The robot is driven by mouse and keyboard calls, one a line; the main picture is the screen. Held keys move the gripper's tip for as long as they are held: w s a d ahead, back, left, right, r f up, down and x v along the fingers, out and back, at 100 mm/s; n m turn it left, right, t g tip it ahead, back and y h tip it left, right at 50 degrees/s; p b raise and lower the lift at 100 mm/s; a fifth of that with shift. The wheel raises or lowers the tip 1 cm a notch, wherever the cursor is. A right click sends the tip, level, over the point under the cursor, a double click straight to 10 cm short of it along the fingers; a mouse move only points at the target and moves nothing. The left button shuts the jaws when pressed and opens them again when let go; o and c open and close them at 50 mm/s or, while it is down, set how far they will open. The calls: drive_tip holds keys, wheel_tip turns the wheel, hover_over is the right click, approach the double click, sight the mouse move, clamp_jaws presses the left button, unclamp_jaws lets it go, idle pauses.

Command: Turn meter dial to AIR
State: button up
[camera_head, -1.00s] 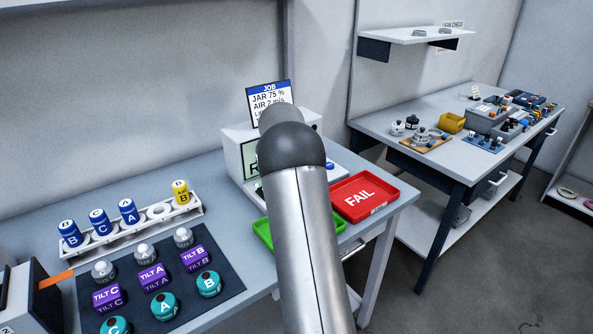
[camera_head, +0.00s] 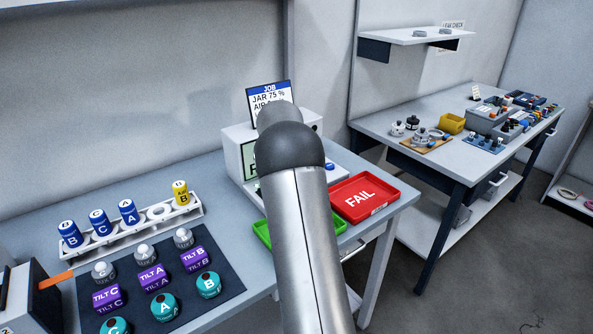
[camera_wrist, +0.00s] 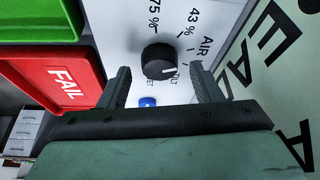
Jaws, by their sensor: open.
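The meter dial (camera_wrist: 158,61) is a round black knob on a white panel in the wrist view. Its white pointer mark faces the lower right, towards a partly hidden label ending in "LT", not towards the AIR label (camera_wrist: 205,47). My gripper (camera_wrist: 160,70) is open, its two dark fingers on either side of the knob. I cannot tell whether they touch it. In the head view the white meter (camera_head: 238,140) stands behind my arm, which hides the dial and my gripper.
A red FAIL tray (camera_head: 374,186) and a green tray (camera_head: 341,226) lie in front of the meter. A blue button (camera_wrist: 147,102) is near the dial. A JOB card (camera_head: 268,88) stands above the meter. A mat (camera_head: 231,259) with several sensors lies at the left.

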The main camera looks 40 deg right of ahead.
drive_tip(key=v, duration=1.6)
drive_tip(key=shift+a, duration=0.1)
